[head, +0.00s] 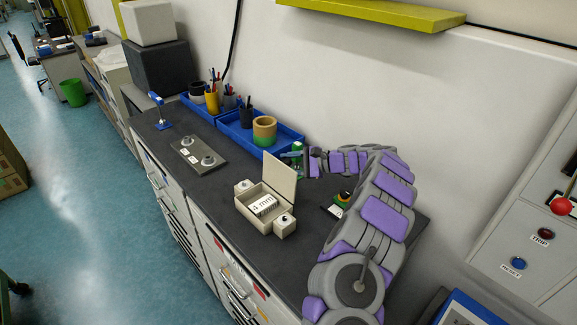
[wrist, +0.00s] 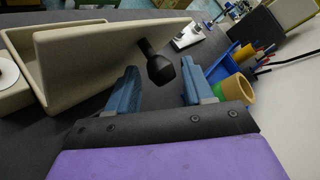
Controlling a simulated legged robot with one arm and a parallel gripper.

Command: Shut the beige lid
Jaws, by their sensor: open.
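The beige lid (head: 280,174) stands open and upright on the beige box (head: 264,214), which sits on the dark bench top. A label reading "4 mm" shows in the box. In the wrist view the lid (wrist: 110,62) is at the left, tilted, with a black knob (wrist: 160,68) on its face toward me. My gripper (head: 290,156) is behind the lid in the head view. In the wrist view my gripper (wrist: 160,88) is open, with its blue fingers apart and the knob ahead between them. I cannot tell whether a finger touches the knob.
Blue trays (head: 262,138) with a yellow-brown ring and pen cups stand behind at the wall. A metal plate with knobs (head: 198,155) lies left of the box. The bench front is clear.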

